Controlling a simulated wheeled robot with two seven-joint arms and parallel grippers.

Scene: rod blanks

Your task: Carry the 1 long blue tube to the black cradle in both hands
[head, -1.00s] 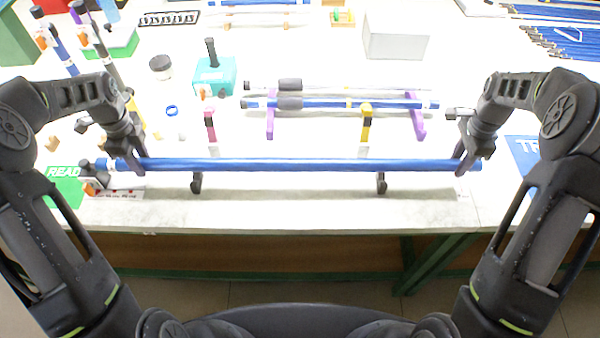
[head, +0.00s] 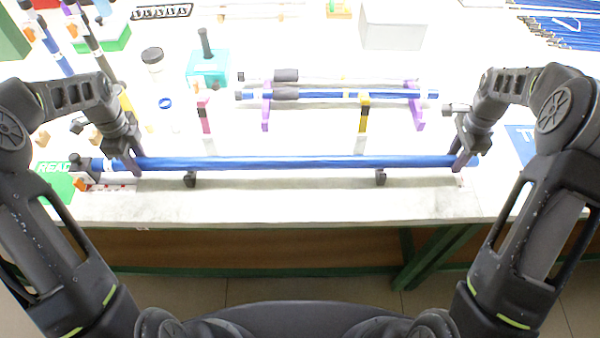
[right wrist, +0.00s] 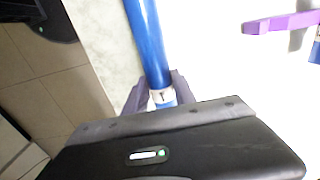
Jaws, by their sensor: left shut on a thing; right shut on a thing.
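The long blue tube (head: 290,163) lies level across the head view, near the front of the table. My left gripper (head: 131,166) is shut on it near its left end. My right gripper (head: 459,161) is shut on it near its right end. The right wrist view also shows the blue tube (right wrist: 146,40) running away from between my right fingers (right wrist: 160,95). The black cradle's two supports, left (head: 190,179) and right (head: 380,177), show just below the tube. Their upper parts are hidden by it, and I cannot tell whether it touches them.
Behind the tube, a purple rack (head: 415,105) holds other rods. A pink post (head: 205,115) and a yellow-topped post (head: 363,113) stand between. A teal box (head: 208,68), a grey box (head: 393,25) and a green mat (head: 55,180) are around. The table's front edge (head: 300,226) is close.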

